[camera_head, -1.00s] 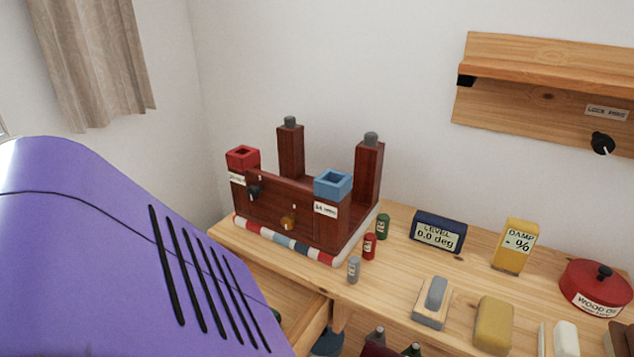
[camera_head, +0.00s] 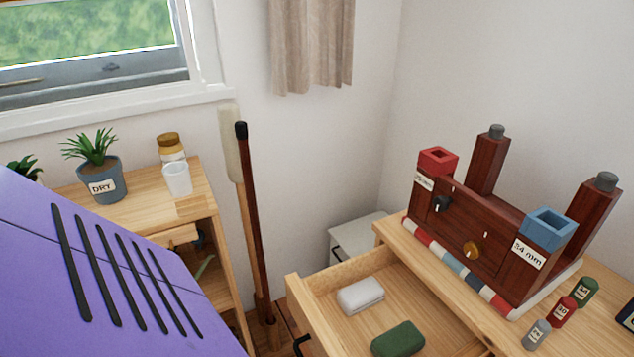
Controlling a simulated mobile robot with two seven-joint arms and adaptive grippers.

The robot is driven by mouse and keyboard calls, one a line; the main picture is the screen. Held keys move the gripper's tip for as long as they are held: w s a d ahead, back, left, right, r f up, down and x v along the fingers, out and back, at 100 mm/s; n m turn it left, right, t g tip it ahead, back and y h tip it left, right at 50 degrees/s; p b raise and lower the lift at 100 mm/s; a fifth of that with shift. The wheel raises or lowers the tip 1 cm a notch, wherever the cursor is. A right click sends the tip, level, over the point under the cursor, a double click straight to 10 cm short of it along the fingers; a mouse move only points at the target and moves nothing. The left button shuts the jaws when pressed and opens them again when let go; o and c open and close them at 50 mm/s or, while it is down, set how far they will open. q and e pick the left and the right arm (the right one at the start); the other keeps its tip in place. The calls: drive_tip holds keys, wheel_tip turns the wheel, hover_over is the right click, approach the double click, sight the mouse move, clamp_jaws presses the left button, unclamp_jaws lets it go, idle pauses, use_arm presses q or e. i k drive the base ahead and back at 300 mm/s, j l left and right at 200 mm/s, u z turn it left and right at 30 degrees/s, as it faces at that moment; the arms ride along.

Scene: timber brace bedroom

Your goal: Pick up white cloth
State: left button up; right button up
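A white folded, block-shaped item (camera_head: 360,295), which looks like the white cloth, lies in the open wooden drawer (camera_head: 324,280) at the lower middle of the head view. A dark green folded item (camera_head: 398,339) lies in the same drawer, nearer and to the right, apart from the white one. Neither of my grippers is in view. A large purple surface fills the lower left and hides part of what is behind it.
The desk (camera_head: 394,240) holds a dark red wooden rig (camera_head: 478,238) and several small bottles (camera_head: 562,310). A shelf unit (camera_head: 205,205) with a potted plant (camera_head: 101,180) and a white cup (camera_head: 177,179) stands left. Tall poles (camera_head: 254,220) lean between them.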

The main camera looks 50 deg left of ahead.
sight(355, 299)
drive_tip(key=u, duration=1.2)
